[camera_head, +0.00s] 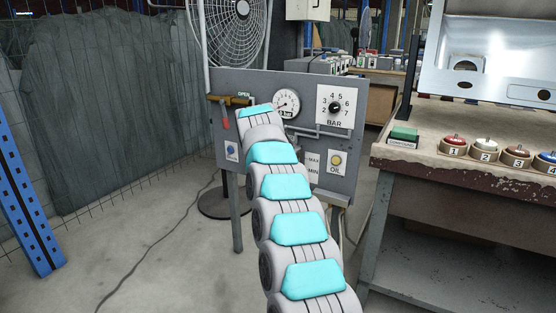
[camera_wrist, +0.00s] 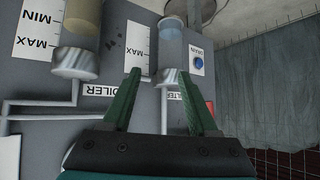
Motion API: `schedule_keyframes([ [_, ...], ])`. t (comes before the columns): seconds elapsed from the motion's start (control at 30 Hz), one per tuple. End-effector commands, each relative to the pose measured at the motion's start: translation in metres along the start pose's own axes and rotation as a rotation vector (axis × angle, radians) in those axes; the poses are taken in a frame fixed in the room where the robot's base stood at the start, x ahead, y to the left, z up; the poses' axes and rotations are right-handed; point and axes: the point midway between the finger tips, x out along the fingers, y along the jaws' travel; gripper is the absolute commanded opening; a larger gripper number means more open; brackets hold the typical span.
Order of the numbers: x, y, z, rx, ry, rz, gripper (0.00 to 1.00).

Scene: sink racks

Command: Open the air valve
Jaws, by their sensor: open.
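The air valve is on the grey panel in the head view, at its upper left below an "OPEN" label. It has a brass body (camera_head: 237,100) and a red lever (camera_head: 226,118) hanging down. My arm reaches up to the panel just right of the valve and hides my gripper in this view. In the wrist view my gripper (camera_wrist: 160,74) is open, with its two green fingers apart and nothing held between them. A small red piece (camera_wrist: 210,106) shows beside the right finger; I cannot tell if it is the lever.
The panel (camera_head: 262,83) carries a pressure gauge (camera_head: 286,104) and a BAR dial (camera_head: 335,106). The wrist view shows it upside down, with two cylinders and a blue drain button (camera_wrist: 198,62). A fan (camera_head: 228,30) stands behind. A workbench (camera_head: 440,165) is at right.

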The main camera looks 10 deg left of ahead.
Motion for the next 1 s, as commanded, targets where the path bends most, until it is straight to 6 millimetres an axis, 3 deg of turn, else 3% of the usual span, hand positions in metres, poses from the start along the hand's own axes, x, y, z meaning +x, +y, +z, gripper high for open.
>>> schedule_keyframes([
  [0.6,-0.055,0.052,0.038,-0.016,-0.181,-0.018,0.59],
  [1.0,-0.075,0.067,0.056,-0.025,-0.238,-0.021,0.59],
])
